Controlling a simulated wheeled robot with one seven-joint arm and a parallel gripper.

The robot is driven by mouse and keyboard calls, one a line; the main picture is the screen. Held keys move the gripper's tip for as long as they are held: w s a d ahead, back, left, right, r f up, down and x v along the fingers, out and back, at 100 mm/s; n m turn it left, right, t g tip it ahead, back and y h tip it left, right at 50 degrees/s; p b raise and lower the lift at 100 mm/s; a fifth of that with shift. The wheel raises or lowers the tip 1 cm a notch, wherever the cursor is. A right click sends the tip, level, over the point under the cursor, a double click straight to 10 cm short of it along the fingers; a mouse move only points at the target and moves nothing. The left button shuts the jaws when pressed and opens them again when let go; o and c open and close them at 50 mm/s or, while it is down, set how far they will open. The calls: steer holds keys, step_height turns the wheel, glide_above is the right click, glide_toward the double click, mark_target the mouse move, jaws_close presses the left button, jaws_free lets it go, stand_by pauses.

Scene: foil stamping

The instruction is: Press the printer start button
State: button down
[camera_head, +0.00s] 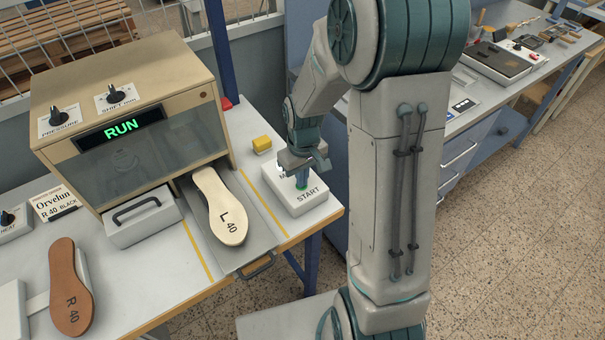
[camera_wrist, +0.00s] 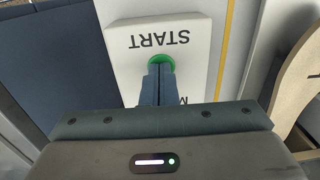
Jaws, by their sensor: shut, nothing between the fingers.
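The START button box (camera_head: 297,193) is a white box at the right end of the printer table. Its green button (camera_head: 302,187) also shows in the wrist view (camera_wrist: 161,61), mostly covered by my fingertips. My gripper (camera_head: 302,183) points down over the button, shut and empty. Its fingertips (camera_wrist: 158,70) overlap the green button in the wrist view and seem to touch it. The printer (camera_head: 130,110) is a beige machine whose display (camera_head: 120,128) reads RUN in green.
A pale sole marked L 40 (camera_head: 222,205) lies on the printer's pulled-out tray (camera_head: 262,240). A brown sole marked R 40 (camera_head: 70,290) lies at the left. A yellow block (camera_head: 262,144) sits behind the button box. A grey handled box (camera_head: 142,217) stands before the printer.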

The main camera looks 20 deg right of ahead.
steer(key=shift+s+f, duration=0.3)
steer(key=shift+f, duration=0.05)
step_height(320, 180, up, 15)
steer(key=w+p, duration=0.1)
steer(key=shift+d+f+p, duration=0.15)
steer(key=shift+f+p, duration=0.05)
steer(key=shift+p, duration=0.2)
